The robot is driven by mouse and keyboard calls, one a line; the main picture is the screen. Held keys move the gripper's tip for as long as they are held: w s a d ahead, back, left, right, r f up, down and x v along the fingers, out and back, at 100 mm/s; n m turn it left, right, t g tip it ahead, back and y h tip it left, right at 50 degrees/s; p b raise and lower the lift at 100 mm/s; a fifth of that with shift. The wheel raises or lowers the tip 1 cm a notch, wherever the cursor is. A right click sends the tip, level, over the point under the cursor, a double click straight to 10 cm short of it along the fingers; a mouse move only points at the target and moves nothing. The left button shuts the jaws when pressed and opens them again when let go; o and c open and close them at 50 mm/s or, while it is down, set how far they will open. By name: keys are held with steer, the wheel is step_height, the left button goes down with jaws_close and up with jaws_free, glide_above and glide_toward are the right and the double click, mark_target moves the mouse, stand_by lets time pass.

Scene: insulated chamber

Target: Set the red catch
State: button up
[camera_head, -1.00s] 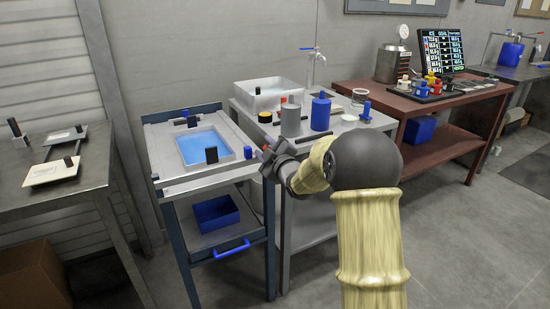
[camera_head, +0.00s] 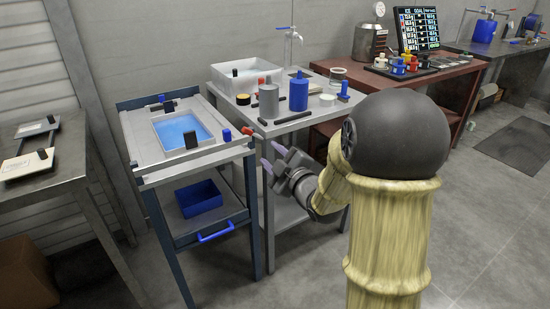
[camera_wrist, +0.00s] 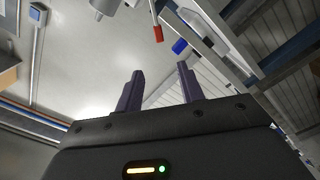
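The red catch (camera_head: 247,131) is a small red piece at the right end of the blue-framed cart's front edge, next to a small blue catch (camera_head: 227,135). In the wrist view the red catch (camera_wrist: 158,34) hangs beyond my fingers, with the blue catch (camera_wrist: 179,46) to its right. My gripper (camera_head: 271,156) is to the right of and below the red catch in the head view, apart from it. Its two fingers are spread with nothing between them, as the wrist view also shows (camera_wrist: 160,82). How the red catch is mounted is too small to tell.
The cart (camera_head: 160,176) holds a tray of blue liquid (camera_head: 183,132) and a blue bin (camera_head: 199,198) below. A grey table (camera_head: 262,124) right beside it bears a grey cylinder (camera_head: 268,101), a blue cylinder (camera_head: 299,94) and a white basin (camera_head: 245,76). Open floor lies at right.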

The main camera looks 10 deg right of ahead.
steer(key=shift+s+d, duration=0.1)
steer(key=shift+s, duration=0.3)
steer(key=c, duration=0.6)
steer(key=shift+d+f+m, duration=0.1)
steer(key=shift+f+m, duration=0.2)
jaws_close()
steer(key=s+d+f+m+g+h, duration=0.2)
steer(key=s+f+m+g+h, duration=0.3)
steer(key=s+f+m+g, duration=0.4)
steer(key=s+a+f+m+g, duration=0.1)
steer(key=s+f+m+g, duration=0.1)
steer(key=s, duration=0.4)
steer(key=s+a+f+m+g, duration=0.1)
steer(key=s+f+m+g, duration=0.1)
steer(key=s, duration=0.5)
steer(key=shift+s+a+f+g+h, duration=0.2)
steer(key=shift+s+f+g+h, duration=0.1)
steer(key=shift+f+g, duration=0.4)
steer(key=shift+w+a+r, duration=0.1)
steer(key=shift+w+r, duration=0.05)
steer(key=shift+w, duration=0.05)
